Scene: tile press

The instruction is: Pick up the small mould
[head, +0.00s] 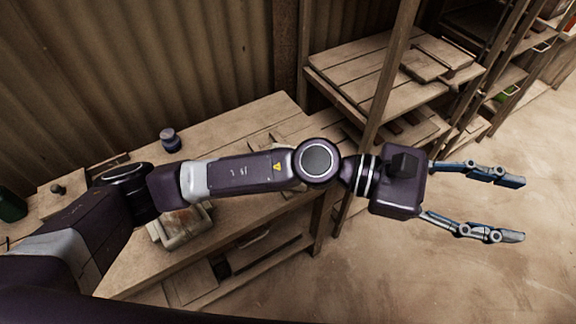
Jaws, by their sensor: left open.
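My left gripper (520,209) is open and empty. Its fingers point right, over the bare floor beyond the bench and beside the shelf. My left arm crosses the wooden bench (262,112) and hides part of what lies on it. A pale, worn, box-like piece (182,229) sits on the bench just below my arm, partly covered by it. Another pale flat piece (272,143) shows behind the arm. I cannot tell which of these, if either, is the small mould. The gripper is well away from both. My right gripper is not in view.
A dark green object (10,206) is at the left edge. A wooden shelf rack (345,70) with boards stands right of the bench, close to my gripper. The floor (440,280) is clear.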

